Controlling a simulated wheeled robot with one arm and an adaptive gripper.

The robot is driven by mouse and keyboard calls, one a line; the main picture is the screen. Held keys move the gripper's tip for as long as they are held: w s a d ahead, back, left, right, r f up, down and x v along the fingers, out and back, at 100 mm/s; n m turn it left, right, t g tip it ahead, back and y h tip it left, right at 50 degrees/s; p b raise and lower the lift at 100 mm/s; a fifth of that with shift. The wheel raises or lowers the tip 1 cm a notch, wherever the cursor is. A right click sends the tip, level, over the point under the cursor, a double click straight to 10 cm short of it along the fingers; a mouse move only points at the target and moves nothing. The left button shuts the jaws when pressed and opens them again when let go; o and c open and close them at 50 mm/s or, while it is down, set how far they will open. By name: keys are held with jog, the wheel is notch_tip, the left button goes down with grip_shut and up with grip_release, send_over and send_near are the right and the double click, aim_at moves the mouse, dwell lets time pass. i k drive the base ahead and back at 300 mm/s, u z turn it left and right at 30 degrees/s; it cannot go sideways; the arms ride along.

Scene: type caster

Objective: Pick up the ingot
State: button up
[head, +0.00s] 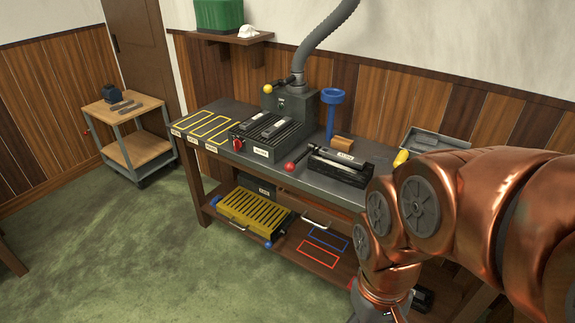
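Grey bars that look like ingots (130,108) lie on the top of the small wooden cart (145,107) at the left, beside a dark blue block. Grey bar-shaped pieces (280,122) also lie on the black ribbed unit on the workbench; I cannot tell whether these are ingots. My copper-coloured arm fills the right side and bends down in front of the bench. Its end, my gripper (385,314), is at the bottom edge, far from the cart. Its fingertips are cut off or hidden, so I cannot see whether it is open or holds anything.
The workbench (225,112) carries yellow-outlined slots, a ribbed unit with a grey hose, a blue stand (332,112), a black labelled box (340,165) and a grey tray (435,140). Its lower shelf holds a yellow grate (252,210). Green floor (130,240) is clear at left.

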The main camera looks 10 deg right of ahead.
aim_at(336, 156)
jog(key=u, duration=0.45)
jog(key=i, duration=1.05)
jog(key=z, duration=0.1)
